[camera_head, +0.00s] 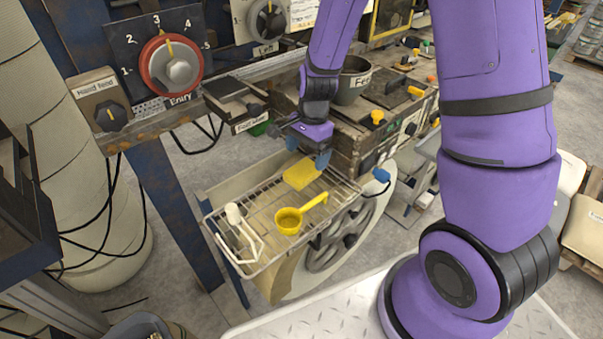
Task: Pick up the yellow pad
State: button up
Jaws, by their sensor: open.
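The yellow pad (302,174) lies flat on the wire rack (262,206), near the rack's back edge. My gripper (308,160) is just above and at the far side of the pad, pointing down, with its blue fingertips apart. The right fingertip shows by the pad's right far corner and the left one by its far left side. Nothing shows between the fingers. I cannot tell whether the fingertips touch the pad.
On the same rack are a yellow ladle (290,220) and a white-handled tool (238,226). A wooden bench (345,150) with a grey pot (353,80) stands behind. A red-ringed dial (171,66) is upper left. A blue-handled lever (381,175) juts out right of the rack.

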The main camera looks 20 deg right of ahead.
aim_at(303, 169)
jog(key=shift+s+a+f, duration=0.1)
jog(key=shift+a+f, duration=0.1)
jog(key=shift+f, duration=0.7)
jog(key=shift+w+a+f, duration=0.1)
jog(key=shift+a+f, duration=0.1)
jog(key=shift+f, duration=0.75)
jog(key=shift+s+a+f, duration=0.1)
jog(key=shift+a+f, duration=0.1)
jog(key=shift+f, duration=0.7)
jog(key=c, duration=1)
jog(key=shift+r, duration=0.15)
